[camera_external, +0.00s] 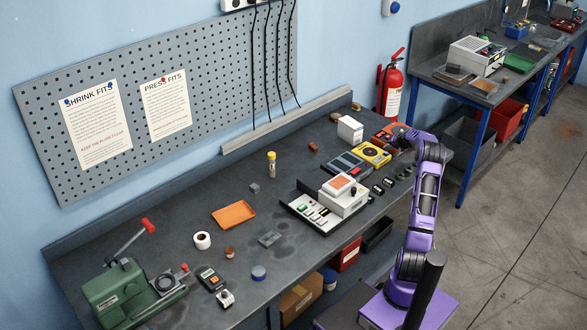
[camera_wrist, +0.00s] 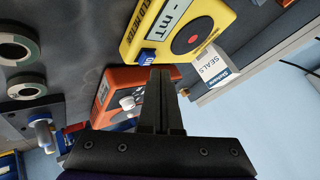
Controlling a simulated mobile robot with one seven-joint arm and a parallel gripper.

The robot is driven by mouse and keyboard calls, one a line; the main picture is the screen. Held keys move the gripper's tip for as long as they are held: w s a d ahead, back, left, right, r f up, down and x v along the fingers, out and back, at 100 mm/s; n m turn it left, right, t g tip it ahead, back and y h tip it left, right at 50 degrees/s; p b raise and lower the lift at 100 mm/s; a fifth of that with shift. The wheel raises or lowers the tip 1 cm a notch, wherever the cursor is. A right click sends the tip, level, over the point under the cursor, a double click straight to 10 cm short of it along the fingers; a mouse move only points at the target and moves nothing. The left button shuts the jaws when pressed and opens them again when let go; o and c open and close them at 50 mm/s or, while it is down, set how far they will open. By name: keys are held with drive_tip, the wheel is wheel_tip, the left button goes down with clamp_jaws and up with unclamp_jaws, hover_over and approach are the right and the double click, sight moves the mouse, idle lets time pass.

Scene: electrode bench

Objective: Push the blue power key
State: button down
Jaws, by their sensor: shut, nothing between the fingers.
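The blue power key (camera_wrist: 146,57) is a small blue block with a white mark, at the lower edge of a yellow field meter (camera_wrist: 188,18) in the wrist view. My gripper (camera_wrist: 160,70) is shut and empty. Its fingertips appear just below the key in the wrist view, over the edge of an orange device (camera_wrist: 107,88). I cannot tell whether they touch anything. In the external view the key is too small to make out and my fingertips are hidden behind my wrist.
The orange device has a white knob (camera_wrist: 127,103). A white box marked SEALS (camera_wrist: 214,66) stands beside the meter. Ring-shaped parts (camera_wrist: 27,89) and a blue-ended fitting (camera_wrist: 40,125) lie at the left of the wrist view. A white-and-orange instrument (camera_external: 342,196) stands nearer the bench's front.

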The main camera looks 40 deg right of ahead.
sight(386, 156)
drive_tip(key=shift+r, duration=0.1)
wheel_tip(386, 156, up, 6)
drive_tip(key=p, duration=0.2)
drive_tip(key=shift+p, duration=0.4)
